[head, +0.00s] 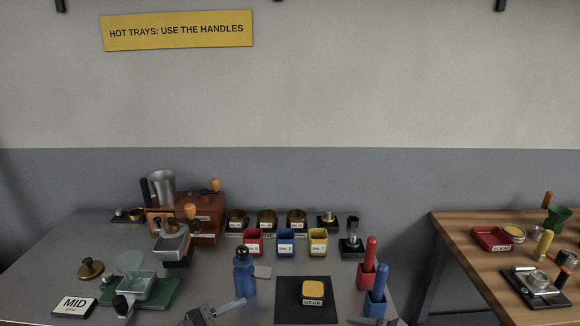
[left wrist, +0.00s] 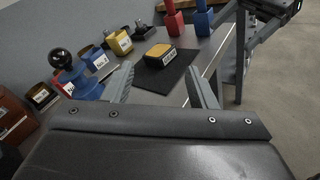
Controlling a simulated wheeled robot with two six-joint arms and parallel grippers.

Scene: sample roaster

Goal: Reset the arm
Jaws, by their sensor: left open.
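A grey tip at the bottom edge of the head view seems to be my right gripper (head: 374,322). Most of it is cut off, so its jaws cannot be judged.
Red, blue and yellow cups (head: 318,243) stand behind. An orange-brown machine (head: 206,226) is back left. A wooden table (head: 455,240) stands right, across a gap.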

